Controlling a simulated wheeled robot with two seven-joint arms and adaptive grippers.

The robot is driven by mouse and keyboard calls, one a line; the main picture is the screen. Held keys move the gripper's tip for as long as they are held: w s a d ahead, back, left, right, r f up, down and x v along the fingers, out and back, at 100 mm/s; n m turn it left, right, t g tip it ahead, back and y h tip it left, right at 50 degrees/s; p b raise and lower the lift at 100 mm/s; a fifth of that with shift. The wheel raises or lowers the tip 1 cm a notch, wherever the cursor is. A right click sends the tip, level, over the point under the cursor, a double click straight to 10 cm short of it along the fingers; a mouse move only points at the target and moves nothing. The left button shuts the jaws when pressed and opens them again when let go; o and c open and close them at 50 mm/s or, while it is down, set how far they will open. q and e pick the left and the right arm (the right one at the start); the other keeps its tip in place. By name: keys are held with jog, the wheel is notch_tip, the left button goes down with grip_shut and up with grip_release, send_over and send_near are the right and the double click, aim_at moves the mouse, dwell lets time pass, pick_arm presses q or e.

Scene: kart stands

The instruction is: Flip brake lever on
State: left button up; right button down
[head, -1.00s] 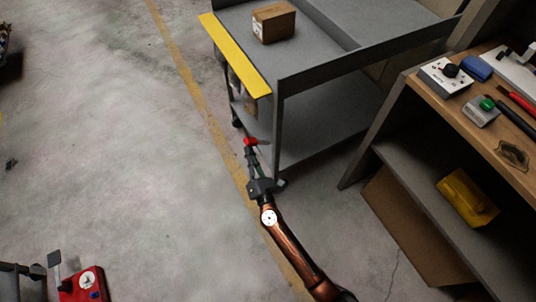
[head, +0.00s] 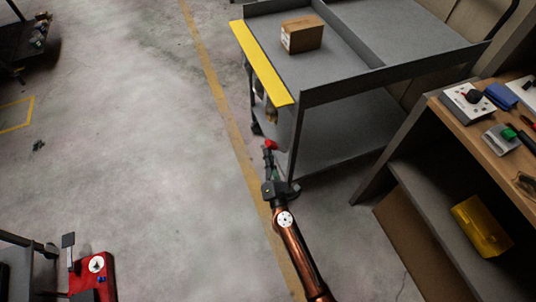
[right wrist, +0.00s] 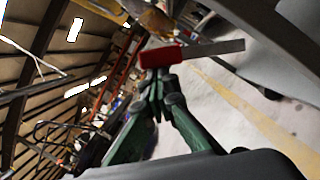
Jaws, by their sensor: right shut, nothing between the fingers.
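The brake lever is a red-ended grey metal bar low at the near corner of the grey cart (head: 335,88). Its red end (head: 270,145) shows small in the head view. In the right wrist view the red end (right wrist: 160,56) is larger, with the flat bar running right from it. My right gripper (head: 268,157) is shut and empty, with its fingertips right at the red end. In the right wrist view the green fingers (right wrist: 157,82) meet just below it; I cannot tell whether they touch. The lever's pivot is not clear. My left gripper is not in view.
A cardboard box (head: 301,34) sits on the cart, which has a yellow edge strip (head: 262,62). A wooden workbench (head: 478,135) with small devices stands at right, a yellow bin (head: 481,226) on its shelf. A red device (head: 93,275) is at lower left.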

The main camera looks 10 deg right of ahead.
jog(key=shift+d, duration=0.15)
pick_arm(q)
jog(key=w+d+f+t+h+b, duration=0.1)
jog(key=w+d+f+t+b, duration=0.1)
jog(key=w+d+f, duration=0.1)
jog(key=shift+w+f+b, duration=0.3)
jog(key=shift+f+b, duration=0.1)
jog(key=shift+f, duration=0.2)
pick_arm(e)
jog(key=s+a+f, duration=0.2)
jog(key=s+f, duration=0.2)
jog(key=s, duration=0.6)
jog(key=shift+s+a, duration=0.2)
jog(key=shift+s, duration=0.15)
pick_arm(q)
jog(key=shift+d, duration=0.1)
pick_arm(e)
jog(key=shift+f, duration=0.1)
